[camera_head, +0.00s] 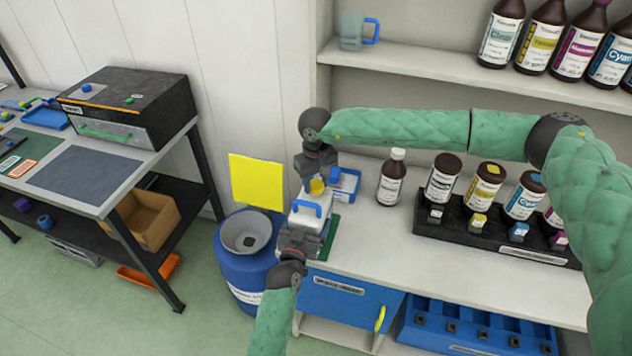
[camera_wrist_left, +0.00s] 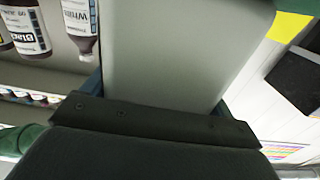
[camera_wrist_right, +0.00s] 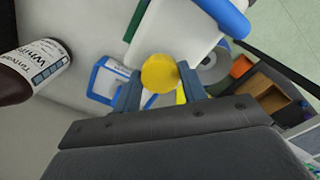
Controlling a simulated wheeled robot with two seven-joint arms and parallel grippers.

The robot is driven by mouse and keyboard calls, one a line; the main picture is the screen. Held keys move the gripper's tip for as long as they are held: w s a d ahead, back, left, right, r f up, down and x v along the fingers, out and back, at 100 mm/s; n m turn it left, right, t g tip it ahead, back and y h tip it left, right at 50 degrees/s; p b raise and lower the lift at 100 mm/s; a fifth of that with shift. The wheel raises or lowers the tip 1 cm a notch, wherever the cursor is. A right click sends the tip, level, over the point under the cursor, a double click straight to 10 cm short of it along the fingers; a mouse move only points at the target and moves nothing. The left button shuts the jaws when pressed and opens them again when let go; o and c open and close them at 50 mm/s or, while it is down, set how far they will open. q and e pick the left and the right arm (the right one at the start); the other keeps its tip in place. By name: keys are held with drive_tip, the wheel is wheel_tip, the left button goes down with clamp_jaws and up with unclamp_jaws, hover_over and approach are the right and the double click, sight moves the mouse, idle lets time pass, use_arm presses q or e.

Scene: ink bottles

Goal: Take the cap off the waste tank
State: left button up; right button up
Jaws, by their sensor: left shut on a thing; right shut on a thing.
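The waste tank is a white tank (camera_head: 309,222) with a blue handle, at the left end of the white counter. My left gripper (camera_head: 300,238) is shut on the tank body from the near side; the tank's pale wall (camera_wrist_left: 180,50) fills the middle of the left wrist view. The yellow cap (camera_head: 317,187) is at the tank's far end. My right gripper (camera_wrist_right: 159,88) is shut on the cap (camera_wrist_right: 159,72), reaching in from the far side. The tank's neck is hidden, so I cannot tell whether the cap still touches it.
A blue tray (camera_head: 346,184) lies just right of the cap. A white-capped bottle (camera_head: 391,178) and a black rack (camera_head: 500,238) with ink bottles stand further right. A blue barrel (camera_head: 247,262) with a grey funnel and a yellow panel (camera_head: 256,181) are left of the counter.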

sight(316, 184)
drive_tip(key=shift+w+r, duration=0.1)
drive_tip(key=shift+r, duration=0.2)
drive_tip(key=shift+r, duration=0.35)
drive_tip(key=shift+r, duration=0.55)
drive_tip(key=shift+r, duration=1.9)
use_arm(q)
drive_tip(key=o, duration=1.7)
drive_tip(key=shift+s, duration=0.15)
drive_tip(key=p+v, duration=0.3)
drive_tip(key=v, duration=0.8)
drive_tip(key=shift+s, duration=0.35)
use_arm(e)
wheel_tip(316, 184, up, 3)
drive_tip(key=shift+f, duration=0.1)
